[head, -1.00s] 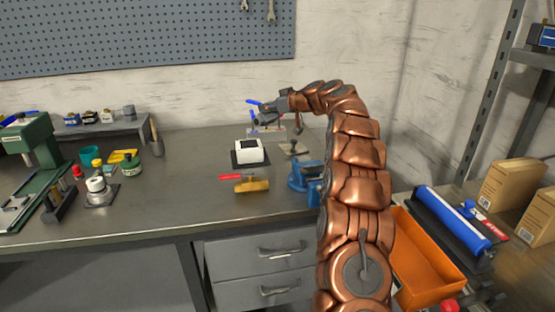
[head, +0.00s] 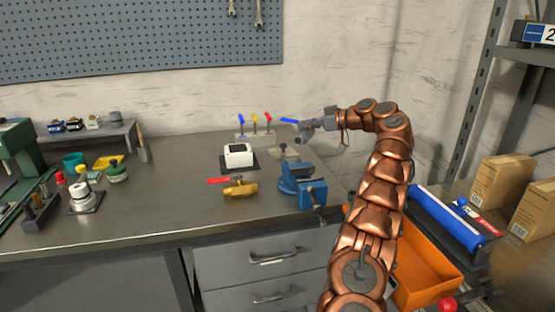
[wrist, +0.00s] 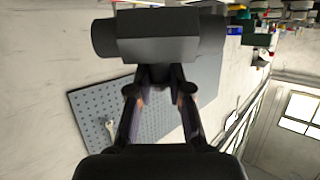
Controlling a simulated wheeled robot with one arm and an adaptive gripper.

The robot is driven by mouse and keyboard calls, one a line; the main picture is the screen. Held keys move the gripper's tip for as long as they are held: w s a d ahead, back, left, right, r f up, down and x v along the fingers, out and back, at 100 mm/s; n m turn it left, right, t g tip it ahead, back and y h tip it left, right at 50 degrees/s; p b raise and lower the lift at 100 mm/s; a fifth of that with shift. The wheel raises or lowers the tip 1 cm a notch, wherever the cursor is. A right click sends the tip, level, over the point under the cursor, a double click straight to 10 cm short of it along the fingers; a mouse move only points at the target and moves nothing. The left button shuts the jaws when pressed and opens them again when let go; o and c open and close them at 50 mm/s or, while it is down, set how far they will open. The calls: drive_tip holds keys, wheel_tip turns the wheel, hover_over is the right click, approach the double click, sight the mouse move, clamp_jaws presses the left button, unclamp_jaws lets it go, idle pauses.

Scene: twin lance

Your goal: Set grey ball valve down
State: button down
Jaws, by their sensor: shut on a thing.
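The grey ball valve (head: 306,138) with a blue lever handle is held in the air above the back right of the workbench. Its grey body fills the top of the wrist view (wrist: 158,36). My gripper (head: 322,126) is shut on it, and the two fingers (wrist: 160,78) close on the body in the wrist view. The valve appears clear of the bench top (head: 180,212). The lever is mostly out of sight in the wrist view.
A brass valve with a red handle (head: 241,189) lies on the bench in front of a white box (head: 239,155). A blue vise (head: 301,183) stands below the held valve. A stand with blue, yellow and red levers (head: 254,137) is behind.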

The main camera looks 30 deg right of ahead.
drive_tip(key=shift+f+b, duration=0.55)
drive_tip(key=shift+f, duration=4.2)
drive_tip(key=shift+f+b, duration=0.2)
drive_tip(key=shift+b, duration=0.1)
drive_tip(key=c, duration=1.1)
unclamp_jaws()
drive_tip(key=shift+r, duration=0.1)
